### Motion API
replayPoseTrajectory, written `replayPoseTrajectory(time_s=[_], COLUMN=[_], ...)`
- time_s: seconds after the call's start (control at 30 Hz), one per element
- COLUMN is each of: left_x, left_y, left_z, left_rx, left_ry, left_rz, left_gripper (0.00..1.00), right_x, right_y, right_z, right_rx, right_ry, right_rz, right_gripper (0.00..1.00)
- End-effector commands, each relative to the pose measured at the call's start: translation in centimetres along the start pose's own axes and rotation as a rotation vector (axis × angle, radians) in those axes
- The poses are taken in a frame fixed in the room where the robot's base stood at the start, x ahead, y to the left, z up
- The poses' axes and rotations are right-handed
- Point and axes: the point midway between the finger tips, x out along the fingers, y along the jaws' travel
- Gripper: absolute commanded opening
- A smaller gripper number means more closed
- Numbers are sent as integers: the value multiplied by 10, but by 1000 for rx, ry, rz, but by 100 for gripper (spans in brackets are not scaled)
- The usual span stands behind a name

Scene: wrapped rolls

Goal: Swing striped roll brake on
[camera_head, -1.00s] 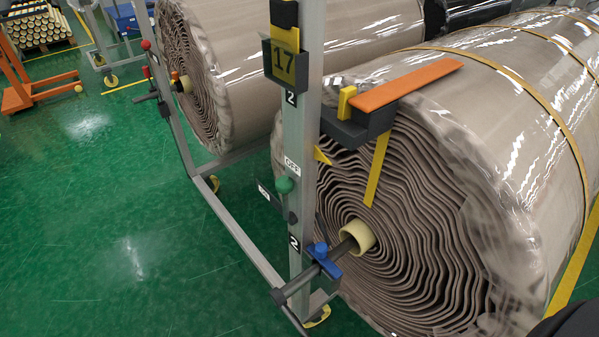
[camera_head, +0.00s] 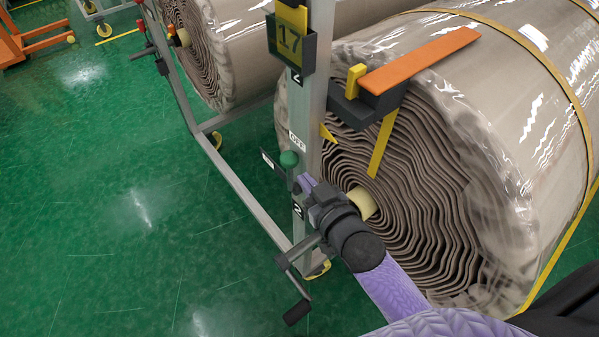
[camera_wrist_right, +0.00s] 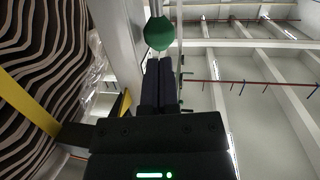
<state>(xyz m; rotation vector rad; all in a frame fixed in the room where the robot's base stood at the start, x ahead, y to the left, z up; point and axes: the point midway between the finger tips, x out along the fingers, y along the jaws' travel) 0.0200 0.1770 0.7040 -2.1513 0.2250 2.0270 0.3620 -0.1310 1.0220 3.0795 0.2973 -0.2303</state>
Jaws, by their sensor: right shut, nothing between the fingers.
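The brake lever's green ball knob (camera_head: 289,159) sits at the front of the grey upright post (camera_head: 311,110), beside the white OFF label (camera_head: 297,141). A dark plate with a partly readable label (camera_head: 268,158) extends to its left. The wrapped roll (camera_head: 440,190) shows a wavy striped end and a cream core (camera_head: 361,203). My right gripper (camera_head: 304,183) is shut and empty just below and right of the knob. In the right wrist view, the closed fingers (camera_wrist_right: 160,80) point at the green knob (camera_wrist_right: 159,33), very near it; contact is unclear. My left gripper is out of view.
An orange bar (camera_head: 420,60) on a dark bracket juts out above the roll end. A crank handle (camera_head: 295,312) hangs low beside the post. Another wrapped roll (camera_head: 235,50) on a stand is behind. The green floor (camera_head: 110,220) at left is clear.

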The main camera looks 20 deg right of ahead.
Motion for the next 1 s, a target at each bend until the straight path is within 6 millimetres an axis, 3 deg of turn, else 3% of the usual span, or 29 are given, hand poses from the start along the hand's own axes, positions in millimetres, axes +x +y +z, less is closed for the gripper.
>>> replayPoseTrajectory(time_s=[0.2, 0.6, 0.67, 0.83, 1.0], left_x=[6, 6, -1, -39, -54], left_y=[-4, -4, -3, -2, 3], left_z=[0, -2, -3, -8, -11], left_rx=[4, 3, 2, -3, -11], left_ry=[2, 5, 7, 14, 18], left_rz=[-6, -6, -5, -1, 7], left_gripper=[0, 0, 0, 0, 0], right_x=[28, 33, 34, 51, 65], right_y=[0, 0, -1, -3, -6], right_z=[1, 0, -4, -20, -17], right_rx=[2, 1, -1, -23, -40], right_ry=[0, -2, -16, -145, -262], right_rz=[0, 0, 0, 0, -1], right_gripper=[0, 0, 0, 0, 0])
